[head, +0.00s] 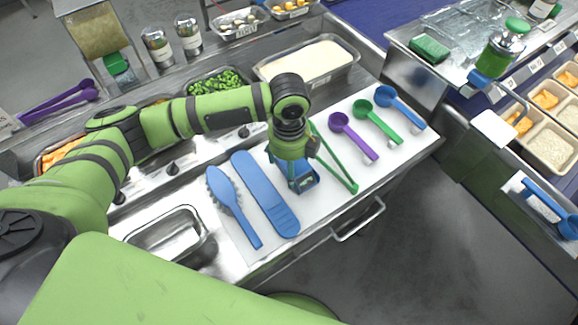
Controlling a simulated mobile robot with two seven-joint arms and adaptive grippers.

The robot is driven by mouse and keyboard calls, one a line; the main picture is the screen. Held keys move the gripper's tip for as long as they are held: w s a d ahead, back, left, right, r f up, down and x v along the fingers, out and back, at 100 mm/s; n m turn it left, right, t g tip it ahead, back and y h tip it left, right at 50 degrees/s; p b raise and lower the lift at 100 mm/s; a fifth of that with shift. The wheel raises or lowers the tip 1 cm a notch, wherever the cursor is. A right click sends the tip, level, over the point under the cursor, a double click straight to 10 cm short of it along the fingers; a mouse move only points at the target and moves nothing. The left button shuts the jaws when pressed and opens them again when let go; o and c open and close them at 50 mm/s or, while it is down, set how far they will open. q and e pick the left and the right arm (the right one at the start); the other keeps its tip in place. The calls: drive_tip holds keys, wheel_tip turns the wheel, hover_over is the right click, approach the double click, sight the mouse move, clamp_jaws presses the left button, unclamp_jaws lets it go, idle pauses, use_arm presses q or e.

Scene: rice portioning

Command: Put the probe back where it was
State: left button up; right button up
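My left gripper (300,172) points down over the white mat (232,240) on the counter, between the blue flat paddle and the purple scoop. A small blue object (305,184) with a pale marking shows right beneath and around its fingers; it may be the probe's body, but I cannot tell. The wrist hides most of it. I cannot see whether the fingers are open or closed on it. A thin green V-shaped tool (340,166) lies just right of the gripper. No clearly recognisable probe shows elsewhere. My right gripper is not in view.
On the mat lie a blue brush (228,194), a blue paddle (262,190), and purple (355,137), green (379,124) and blue (399,106) scoops. An empty steel pan (171,233) is front left. A rice pan (350,70) and green-vegetable pan (216,79) stand behind.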

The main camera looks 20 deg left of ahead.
use_arm(q)
wheel_tip(320, 180, down, 2)
drive_tip(key=shift+f, duration=0.35)
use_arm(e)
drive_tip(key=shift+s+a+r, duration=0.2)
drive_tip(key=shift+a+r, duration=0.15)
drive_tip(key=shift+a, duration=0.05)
use_arm(q)
drive_tip(key=o, duration=1.1)
drive_tip(key=shift+o, duration=0.2)
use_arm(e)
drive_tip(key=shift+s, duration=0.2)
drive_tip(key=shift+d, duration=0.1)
